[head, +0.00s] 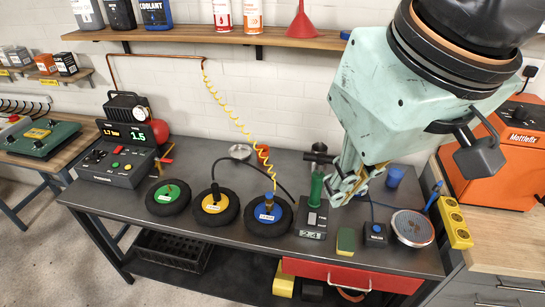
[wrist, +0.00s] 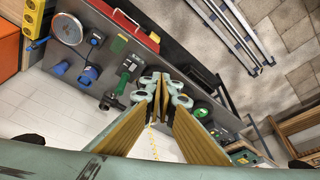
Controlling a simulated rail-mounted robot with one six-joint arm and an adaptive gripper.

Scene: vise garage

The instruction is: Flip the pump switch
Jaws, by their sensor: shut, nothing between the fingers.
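A small dark box (head: 313,222) with a light rocker-like switch and an unreadable label stands on the grey bench, a green cylinder (head: 316,188) just behind it. It also shows in the wrist view (wrist: 122,82). A smaller dark box with a blue knob (head: 375,232) stands to its right, on a blue cable. I cannot tell from the labels which one is the pump switch. My gripper (head: 338,200) is shut and empty, pointing down above the bench, just right of the green cylinder in the head view. Its fingers also show in the wrist view (wrist: 160,82).
A green-and-yellow sponge (head: 346,240) lies between the boxes. Three black wheels, one with a blue hub (head: 266,212), lie left. A shelf (head: 210,37) runs above.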

